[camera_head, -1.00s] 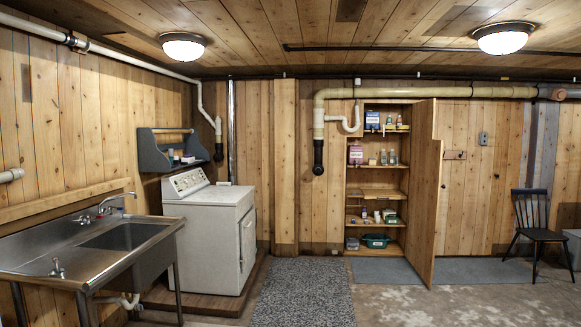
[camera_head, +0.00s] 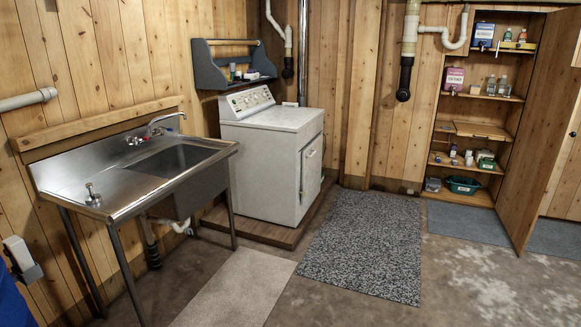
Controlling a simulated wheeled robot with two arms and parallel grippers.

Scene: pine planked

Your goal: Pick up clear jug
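I cannot pick out a clear jug with certainty. Two small clear containers (camera_head: 497,86) stand side by side on an upper shelf of the open cabinet at the right; they are too small to tell whether either is a jug. Neither of my grippers is in view.
The steel sink (camera_head: 168,163) and white washer (camera_head: 270,150) line the left side. The wooden cabinet door (camera_head: 540,130) stands open. A blue object (camera_head: 10,302) is cut off at the lower left. A grey speckled rug (camera_head: 365,245) and bare floor lie in front.

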